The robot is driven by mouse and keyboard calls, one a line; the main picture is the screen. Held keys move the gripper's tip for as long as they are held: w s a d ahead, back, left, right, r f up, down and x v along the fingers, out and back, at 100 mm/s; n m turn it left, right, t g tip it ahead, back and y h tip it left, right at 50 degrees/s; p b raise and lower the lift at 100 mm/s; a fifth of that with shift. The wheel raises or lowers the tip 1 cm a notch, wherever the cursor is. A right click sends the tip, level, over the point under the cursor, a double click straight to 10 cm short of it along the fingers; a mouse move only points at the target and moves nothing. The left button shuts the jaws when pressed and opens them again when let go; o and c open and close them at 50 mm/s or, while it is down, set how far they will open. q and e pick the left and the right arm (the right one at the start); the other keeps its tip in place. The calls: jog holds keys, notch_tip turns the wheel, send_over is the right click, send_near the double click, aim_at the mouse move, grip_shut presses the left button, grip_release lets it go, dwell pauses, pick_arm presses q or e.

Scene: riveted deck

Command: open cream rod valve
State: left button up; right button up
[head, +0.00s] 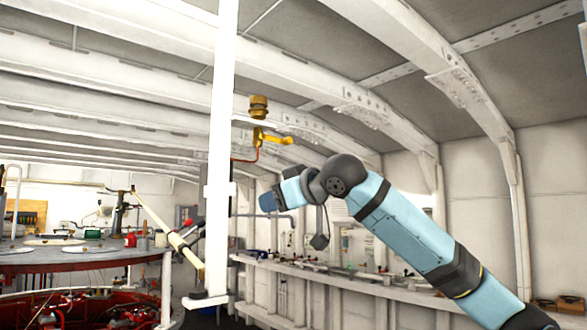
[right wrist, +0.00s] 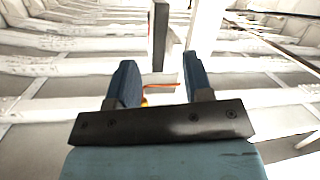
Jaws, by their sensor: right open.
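A cream rod (head: 165,230) slants down to the right behind the white post in the head view. It has a small red part near it, and its lower end is partly hidden by the post. I cannot tell which fitting is its valve. A brass valve fitting (head: 258,107) with a yellow lever (head: 275,139) and a copper pipe is to the right of the post. My right gripper (head: 266,202) is below this lever, near the post. In the right wrist view its two blue fingers (right wrist: 156,78) are apart, with nothing held. My left gripper is out of view.
The white post (head: 218,150) stands upright close to my right gripper. A round table (head: 80,258) with red machinery beneath it is at the left. A long white shelf (head: 330,275) with small items runs along the right wall.

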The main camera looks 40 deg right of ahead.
aim_at(290, 140)
jog(key=s+d+r+m+t, duration=0.1)
jog(key=s+d+r, duration=0.35)
jog(key=r, duration=0.25)
jog(key=s+d+r+m+t, duration=0.2)
jog(key=s+d+r, duration=0.25)
jog(key=r, duration=0.25)
jog(key=w+p, duration=0.1)
jog(key=w, duration=0.3)
jog(key=w+a+p, duration=0.1)
jog(key=w, duration=0.4)
jog(key=w+p, duration=0.1)
jog(key=w, duration=0.3)
jog(key=shift+w+a+r+p, duration=0.3)
jog(key=shift+w+a+r, duration=0.05)
grip_shut()
